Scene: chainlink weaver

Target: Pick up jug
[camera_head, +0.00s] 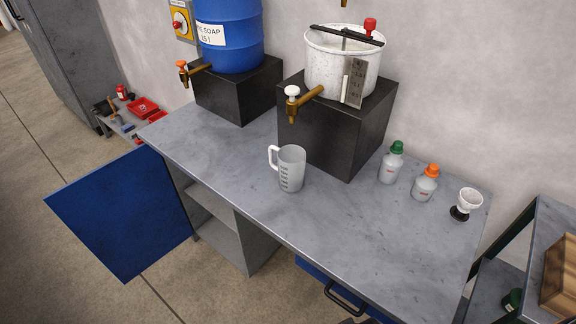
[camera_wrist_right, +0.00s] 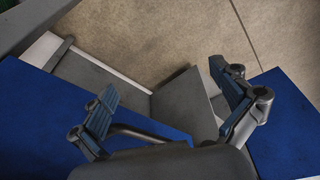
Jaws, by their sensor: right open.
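The jug (camera_head: 291,169) is a pale, translucent measuring jug with dark marks on its side. It stands upright on the grey workbench in the head view, its white handle on the left. It is in front of the black block that bears the white pot. My right gripper (camera_wrist_right: 162,82) shows only in the right wrist view. Its two fingers are spread wide with nothing between them. The jug is not in that view. My left gripper is in neither view.
The workbench (camera_head: 358,226) is clear around the jug's front. Behind it are a white pot (camera_head: 341,66) with a brass tap and a blue soap barrel (camera_head: 228,38). Two bottles (camera_head: 391,163) and a small cup (camera_head: 469,200) stand right. A blue door (camera_head: 122,214) hangs open.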

